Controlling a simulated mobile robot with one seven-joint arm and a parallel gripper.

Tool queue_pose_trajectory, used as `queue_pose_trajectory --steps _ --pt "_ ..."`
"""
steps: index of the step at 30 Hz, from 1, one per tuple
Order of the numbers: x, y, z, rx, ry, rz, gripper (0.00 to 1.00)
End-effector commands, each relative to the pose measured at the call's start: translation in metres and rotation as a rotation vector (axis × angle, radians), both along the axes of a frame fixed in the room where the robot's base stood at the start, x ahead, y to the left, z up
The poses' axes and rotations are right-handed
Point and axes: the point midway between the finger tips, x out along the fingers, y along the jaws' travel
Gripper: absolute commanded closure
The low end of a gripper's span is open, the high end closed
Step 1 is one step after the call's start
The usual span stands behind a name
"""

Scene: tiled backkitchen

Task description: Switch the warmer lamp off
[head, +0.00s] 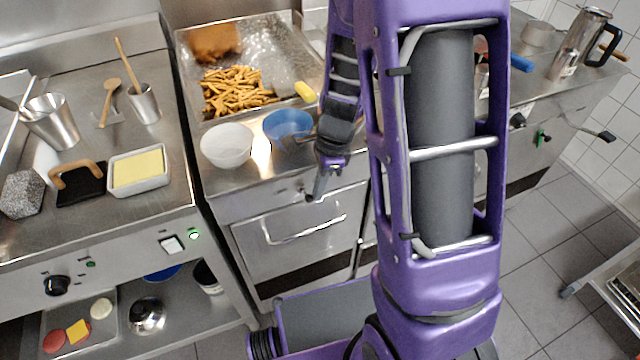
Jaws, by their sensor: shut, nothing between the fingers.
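No lamp head shows clearly. The fries station is a steel bin (185,75) with a pile of fries (236,92) and an orange-brown patch at its back, perhaps a reflection. My gripper (314,194) is shut and empty, pointing down before the upper front edge of this station, close to a small fitting on its panel that it partly covers. I cannot tell whether it touches. A white rocker switch (172,244) with a lit green light (194,235) sits on the left counter's front, well left of my gripper. I cannot tell which control belongs to the lamp.
A white bowl (227,146) and a blue bowl (287,128) stand near the station's front edge, close to my gripper. A drawer with a bar handle (305,232) is below. The left counter holds a butter tub (139,171) and utensil cups. My arm hides the middle right.

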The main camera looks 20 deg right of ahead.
Motion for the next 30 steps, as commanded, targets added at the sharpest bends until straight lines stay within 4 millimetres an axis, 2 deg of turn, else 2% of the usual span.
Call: queue_pose_trajectory --steps 15,30 --pt "-0.007 0.014 0.002 -0.001 0.001 -0.372 1.00" --pt "0.000 0.010 0.000 -0.001 0.000 -0.372 1.00"
